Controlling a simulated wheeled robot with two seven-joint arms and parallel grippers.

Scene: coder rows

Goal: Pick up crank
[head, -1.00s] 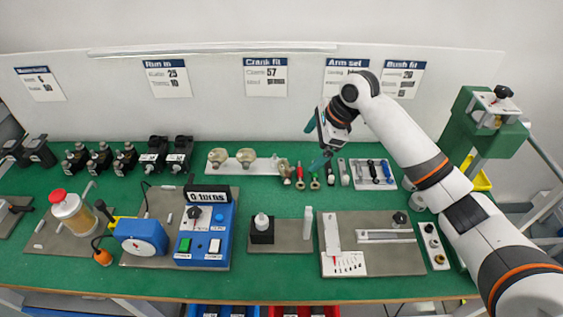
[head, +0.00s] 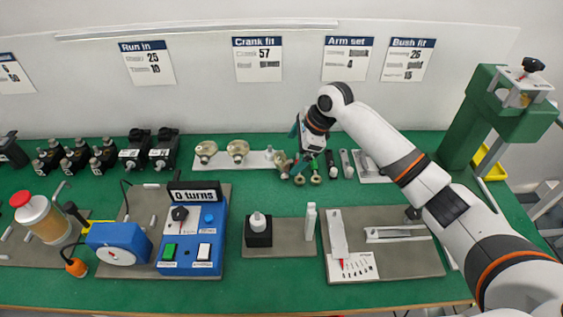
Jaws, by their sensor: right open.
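A row of small cranks with coloured handles lies on the green bench below the "Crank fit" sign. The green-handled crank (head: 316,177) and a black-handled crank (head: 332,165) show beside my gripper. A red-handled crank (head: 299,179) is partly hidden by it. My right gripper (head: 303,152) is open and points down over the red and green cranks. Its fingertips are small and partly overlap the cranks, so I cannot tell whether they touch one. No crank is visibly held. My left gripper is not in view.
A white rail with brass-coloured round parts (head: 238,148) stands left of the cranks, and a white tray (head: 367,168) lies to their right. The blue counter box (head: 193,240) and grey fixture plates stand nearer. A green press (head: 500,115) stands at the far right.

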